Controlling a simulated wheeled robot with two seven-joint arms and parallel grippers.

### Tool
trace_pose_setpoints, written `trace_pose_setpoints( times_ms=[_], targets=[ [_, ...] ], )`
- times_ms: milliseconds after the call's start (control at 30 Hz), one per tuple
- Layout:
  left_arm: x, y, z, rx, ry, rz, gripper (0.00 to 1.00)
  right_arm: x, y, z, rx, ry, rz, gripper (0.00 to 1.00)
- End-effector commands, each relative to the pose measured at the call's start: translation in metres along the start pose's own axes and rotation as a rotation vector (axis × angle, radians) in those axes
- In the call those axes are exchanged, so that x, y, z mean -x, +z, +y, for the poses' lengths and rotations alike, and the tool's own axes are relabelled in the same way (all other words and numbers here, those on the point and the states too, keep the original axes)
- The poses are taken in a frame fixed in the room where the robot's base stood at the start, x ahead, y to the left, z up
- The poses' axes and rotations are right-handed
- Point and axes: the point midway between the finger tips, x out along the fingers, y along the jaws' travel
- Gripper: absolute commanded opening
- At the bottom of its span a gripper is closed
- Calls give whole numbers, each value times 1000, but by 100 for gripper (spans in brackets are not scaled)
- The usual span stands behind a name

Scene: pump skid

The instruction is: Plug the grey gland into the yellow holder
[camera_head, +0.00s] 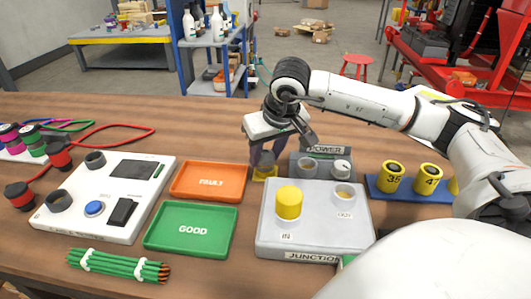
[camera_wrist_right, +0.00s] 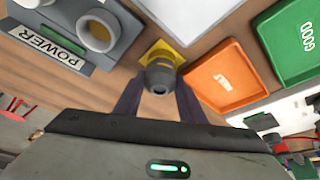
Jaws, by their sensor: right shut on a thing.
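My right gripper (camera_head: 264,156) points down behind the grey junction box and is shut on the grey gland (camera_wrist_right: 160,76). In the right wrist view the gland sits between the two dark fingers (camera_wrist_right: 161,84). The yellow holder (camera_wrist_right: 163,52) is a small square block on the wooden table, and it also shows in the head view (camera_head: 264,174) under the fingers. The gland lines up over the holder and hides its middle. I cannot tell whether the gland is seated in it or just above it. My left gripper is not in view.
The grey POWER box (camera_head: 322,167) stands close to the right of the holder, with the junction box (camera_head: 314,240) in front. An orange FAULT tray (camera_head: 208,181) and a green GOOD tray (camera_head: 190,229) lie to the left. Yellow numbered parts stand on a blue rack (camera_head: 404,193) at right.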

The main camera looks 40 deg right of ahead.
Motion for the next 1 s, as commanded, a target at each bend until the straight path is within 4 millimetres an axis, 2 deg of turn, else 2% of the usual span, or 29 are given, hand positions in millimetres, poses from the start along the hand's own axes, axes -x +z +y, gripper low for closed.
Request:
trace_pose_setpoints(
  times_ms=[33, 167, 567, 600, 700, 1000],
  targets=[
    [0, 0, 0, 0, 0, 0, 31, 0, 0, 0, 0, 0, -1, 38],
    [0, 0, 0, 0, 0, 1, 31, 0, 0, 0, 0, 0, -1, 58],
    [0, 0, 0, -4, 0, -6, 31, 0, 0, 0, 0, 0, -1, 58],
    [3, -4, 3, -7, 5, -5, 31, 0, 0, 0, 0, 0, -1, 58],
    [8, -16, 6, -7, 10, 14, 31, 22, -2, 0, 0, -1, 5, 58],
    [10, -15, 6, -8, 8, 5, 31, 82, -1, 0, 1, 0, 4, 58]
  ],
)
